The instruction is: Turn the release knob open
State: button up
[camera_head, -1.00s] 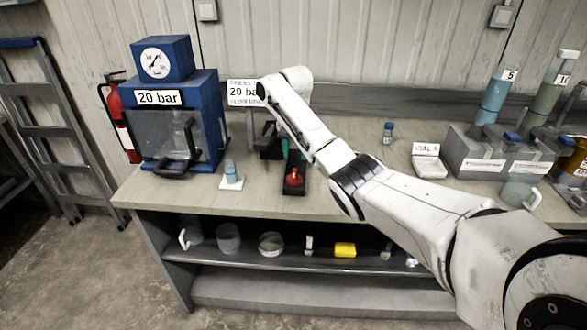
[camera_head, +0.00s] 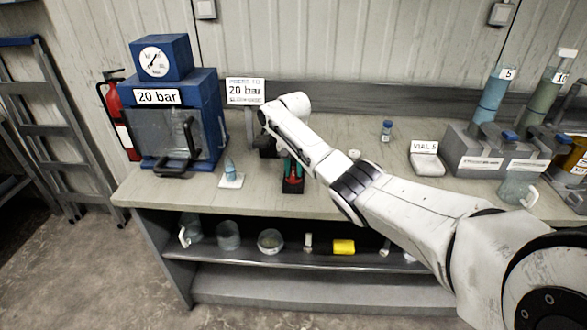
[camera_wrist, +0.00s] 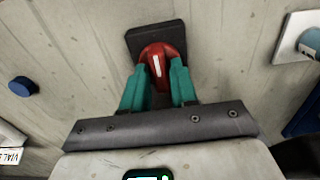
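The red release knob (camera_head: 293,181) sits on a dark base plate on the bench, to the right of the blue press. In the wrist view the knob (camera_wrist: 163,64) shows a white line on its top, running roughly along the fingers' direction. My gripper (camera_wrist: 161,72) has its two green fingers apart, one on each side of the knob's raised bar. I cannot tell whether they touch it. In the head view my gripper (camera_head: 290,166) is low over the knob and partly hidden by my arm.
The blue press (camera_head: 178,120) stands left, labelled 20 bar, with a gauge on top. A small blue-topped vial (camera_head: 230,168) stands on a white pad between press and knob. A blue-capped vial (camera_head: 387,130) and a VIAL 5 pad (camera_head: 426,164) lie right.

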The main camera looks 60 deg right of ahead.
grip_shut()
jog(key=shift+n, duration=0.4)
jog(key=n, duration=0.2)
jog(key=shift+n+p, duration=0.3)
jog(key=n, duration=0.4)
jog(key=shift+n, duration=0.3)
jog(key=n, duration=0.5)
jog(key=shift+p, duration=0.35)
jog(key=shift+n, duration=2.5)
jog(key=shift+o, duration=1.6)
grip_release()
